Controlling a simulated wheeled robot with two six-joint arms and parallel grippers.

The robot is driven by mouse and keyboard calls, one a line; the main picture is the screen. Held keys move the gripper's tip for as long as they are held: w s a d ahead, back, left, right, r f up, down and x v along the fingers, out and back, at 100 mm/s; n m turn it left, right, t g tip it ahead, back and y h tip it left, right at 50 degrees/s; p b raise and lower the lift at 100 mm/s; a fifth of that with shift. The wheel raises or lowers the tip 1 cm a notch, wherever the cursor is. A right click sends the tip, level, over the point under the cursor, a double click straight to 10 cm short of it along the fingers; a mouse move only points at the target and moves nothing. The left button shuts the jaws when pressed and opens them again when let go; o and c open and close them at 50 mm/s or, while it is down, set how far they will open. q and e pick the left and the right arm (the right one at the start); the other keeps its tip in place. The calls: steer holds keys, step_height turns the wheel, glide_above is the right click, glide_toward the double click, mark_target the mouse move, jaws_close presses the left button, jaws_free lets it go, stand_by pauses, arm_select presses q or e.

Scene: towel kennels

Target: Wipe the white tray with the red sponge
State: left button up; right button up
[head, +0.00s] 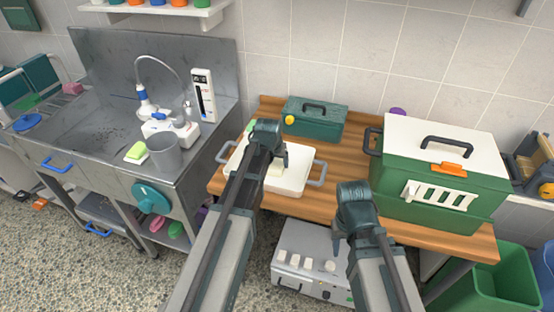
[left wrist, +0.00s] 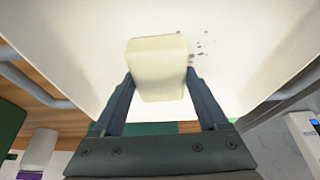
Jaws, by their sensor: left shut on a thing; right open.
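The white tray (head: 291,187) with grey side handles lies on the wooden table, partly hidden by my left arm. My left gripper (head: 280,158) is over the tray, shut on a pale cream block (head: 275,171). In the left wrist view the cream block (left wrist: 157,68) sits between the two fingers, against the white tray (left wrist: 75,65). I cannot tell whether it touches the tray. Dark specks (left wrist: 200,45) lie on the tray beside the block. The held block looks cream, not red; I see no clearly red sponge. My right gripper (head: 354,188) is open near the table's front edge.
A green box with a white lid (head: 440,165) stands on the table at right. A small green toolbox (head: 315,120) stands behind the tray.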

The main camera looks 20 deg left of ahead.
arm_select(q)
steer(key=shift+s, duration=1.15)
steer(key=shift+a, duration=0.15)
steer(key=shift+w+a, duration=0.1)
steer(key=shift+a, duration=0.75)
steer(key=shift+w, duration=0.1)
steer(key=shift+w+d, duration=0.1)
steer(key=shift+w, duration=1.65)
